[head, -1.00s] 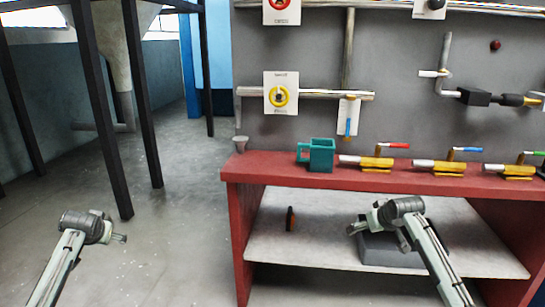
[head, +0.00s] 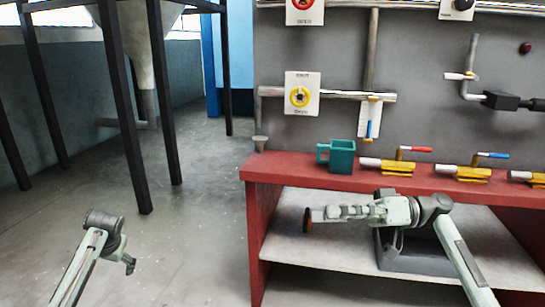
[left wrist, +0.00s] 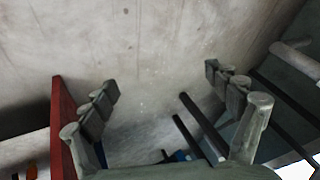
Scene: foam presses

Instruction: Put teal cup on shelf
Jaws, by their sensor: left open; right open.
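The teal cup (head: 342,157), with its handle to the left, stands upright on the red worktop (head: 290,170), left of the yellow valves. The pale shelf (head: 285,245) lies below the worktop. My right gripper (head: 316,214) is in front of the shelf, below the cup and apart from it, pointing left; its jaws are open and nothing shows between them. My left gripper (head: 130,266) is low over the floor, left of the bench.
A dark and orange disc (head: 307,220) stands on the shelf by my right gripper's tip. Yellow valves (head: 388,167) line the worktop right of the cup.

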